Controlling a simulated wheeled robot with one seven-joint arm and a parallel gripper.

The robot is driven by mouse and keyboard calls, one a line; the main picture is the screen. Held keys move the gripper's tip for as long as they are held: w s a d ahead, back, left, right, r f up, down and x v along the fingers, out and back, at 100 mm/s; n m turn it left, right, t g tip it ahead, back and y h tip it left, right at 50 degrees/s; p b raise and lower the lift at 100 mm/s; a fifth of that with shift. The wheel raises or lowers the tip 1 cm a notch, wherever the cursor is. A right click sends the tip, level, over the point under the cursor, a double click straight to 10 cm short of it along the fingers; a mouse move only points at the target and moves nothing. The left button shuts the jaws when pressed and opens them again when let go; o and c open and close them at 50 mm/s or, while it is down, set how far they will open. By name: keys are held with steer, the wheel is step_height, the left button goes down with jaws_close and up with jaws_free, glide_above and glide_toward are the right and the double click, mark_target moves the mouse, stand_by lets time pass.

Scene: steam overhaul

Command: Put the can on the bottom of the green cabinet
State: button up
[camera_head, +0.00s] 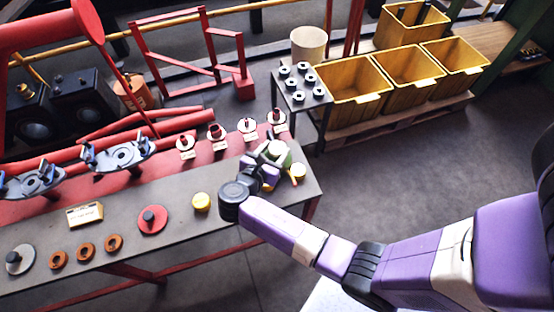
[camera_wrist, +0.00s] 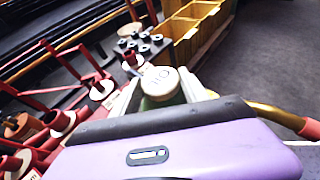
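The can (camera_head: 275,150) is green with a cream lid and stands near the right end of the workbench. In the wrist view its lid (camera_wrist: 160,82) is marked like "OIL", and its lower body is hidden behind my wrist. My gripper (camera_head: 267,165) is at the can, with one pale finger on each side of it (camera_wrist: 160,100). Whether the fingers press on the can or only flank it cannot be made out. A green frame (camera_head: 518,35) with a wooden shelf stands at the upper right; it may be part of the green cabinet, and its bottom is not clearly visible.
Yellow bins (camera_head: 350,82) stand behind. Grey floor (camera_head: 400,160) is open between bench and bins.

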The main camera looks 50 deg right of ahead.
jaws_close()
steer(key=shift+r, duration=0.15)
